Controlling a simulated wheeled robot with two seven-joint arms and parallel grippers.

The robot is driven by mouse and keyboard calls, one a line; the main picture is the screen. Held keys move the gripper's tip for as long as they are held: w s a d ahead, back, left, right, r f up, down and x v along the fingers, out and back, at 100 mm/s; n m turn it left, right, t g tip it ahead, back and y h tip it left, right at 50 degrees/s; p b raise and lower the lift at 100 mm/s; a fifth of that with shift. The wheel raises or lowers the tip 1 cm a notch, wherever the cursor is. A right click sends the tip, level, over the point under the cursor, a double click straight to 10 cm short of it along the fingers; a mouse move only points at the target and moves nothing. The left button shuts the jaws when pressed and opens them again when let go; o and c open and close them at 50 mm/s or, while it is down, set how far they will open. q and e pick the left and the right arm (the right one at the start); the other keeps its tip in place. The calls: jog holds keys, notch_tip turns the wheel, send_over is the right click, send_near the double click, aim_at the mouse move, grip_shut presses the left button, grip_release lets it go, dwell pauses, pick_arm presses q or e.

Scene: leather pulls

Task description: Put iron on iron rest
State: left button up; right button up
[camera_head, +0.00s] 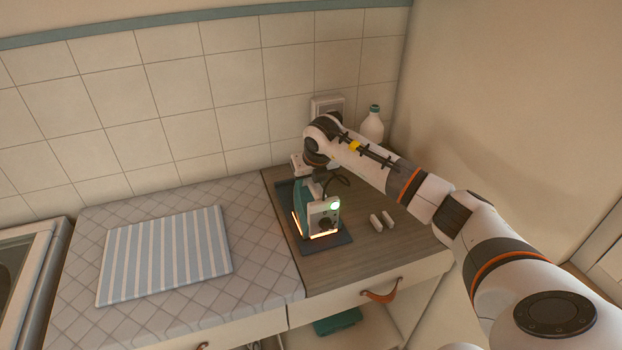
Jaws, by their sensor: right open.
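The iron (301,203), teal with a pale end and a lit green light, stands on the dark iron rest (338,244) on the brown wooden counter. An orange glow shows along its lower edges. My right gripper (316,176) is just above and behind the iron, open. Its fingers are small and partly hidden by the wrist and iron, so I cannot tell whether they touch it. My left gripper is out of view.
A striped cloth (165,255) lies on the quilted pad (262,262) at left. Two small pale pieces (382,220) lie right of the rest. A white bottle (372,128) and wall socket (327,106) are behind. A drawer with a leather pull (381,296) is below.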

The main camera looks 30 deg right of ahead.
jog(key=shift+s+r, duration=0.1)
jog(key=shift+r, duration=0.25)
jog(key=b+v, duration=0.2)
jog(key=v, duration=0.9)
jog(key=shift+s+r+b, duration=0.2)
jog(key=shift+b, duration=0.1)
jog(key=shift+a, duration=0.1)
